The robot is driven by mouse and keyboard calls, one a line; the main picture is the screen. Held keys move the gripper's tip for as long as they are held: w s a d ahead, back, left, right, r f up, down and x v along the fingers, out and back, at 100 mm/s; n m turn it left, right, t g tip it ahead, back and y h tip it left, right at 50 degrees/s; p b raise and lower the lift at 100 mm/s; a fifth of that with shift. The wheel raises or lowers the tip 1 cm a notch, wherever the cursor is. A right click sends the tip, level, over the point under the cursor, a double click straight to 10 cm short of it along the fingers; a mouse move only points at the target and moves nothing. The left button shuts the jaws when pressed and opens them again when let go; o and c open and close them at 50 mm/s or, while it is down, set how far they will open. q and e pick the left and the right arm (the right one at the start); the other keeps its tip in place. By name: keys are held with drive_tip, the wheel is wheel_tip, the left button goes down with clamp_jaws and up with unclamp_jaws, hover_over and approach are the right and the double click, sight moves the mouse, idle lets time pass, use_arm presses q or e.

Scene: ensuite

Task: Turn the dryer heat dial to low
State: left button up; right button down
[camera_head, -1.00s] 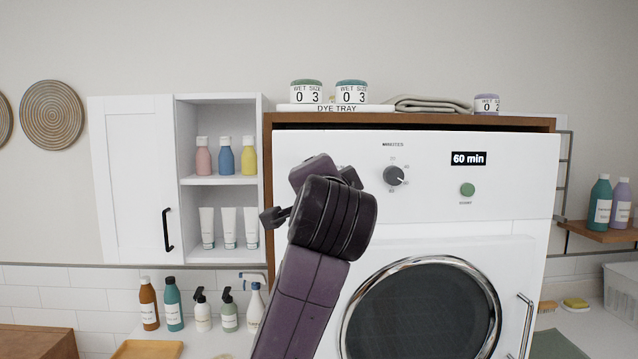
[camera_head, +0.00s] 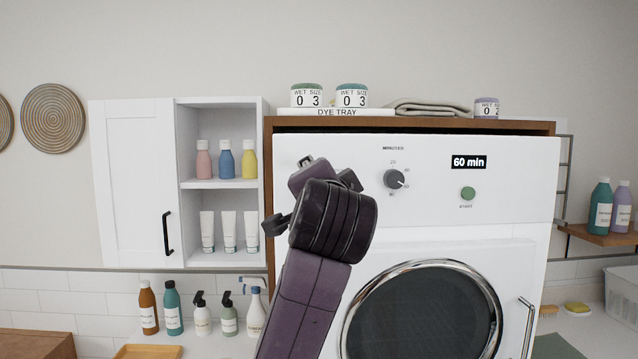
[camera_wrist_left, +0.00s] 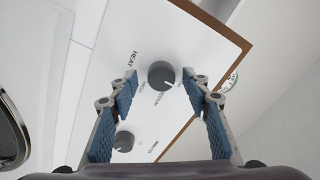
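The dark grey heat dial (camera_wrist_left: 161,75) is on the white dryer panel (camera_wrist_left: 105,70) in the left wrist view, beside the printed word HEAT. A label that looks like MEDIUM is beside it. A small pale mark shows on the dial, but its exact setting is hard to read. My left gripper (camera_wrist_left: 160,84) is open, with one blue-padded finger on each side of the dial and gaps visible; contact cannot be seen. In the head view my left arm (camera_head: 315,260) hides the heat dial on the white dryer (camera_head: 520,205). My right gripper is out of view.
The minutes dial (camera_head: 394,179), a green button (camera_head: 467,193) and a 60 min display (camera_head: 469,162) are on the panel right of my arm. The round dryer door (camera_head: 422,315) is below. A white cabinet (camera_head: 135,185) stands left, and its shelves hold bottles and tubes.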

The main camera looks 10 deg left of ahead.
use_arm(q)
drive_tip(key=shift+s, duration=0.1)
drive_tip(key=v, duration=1.2)
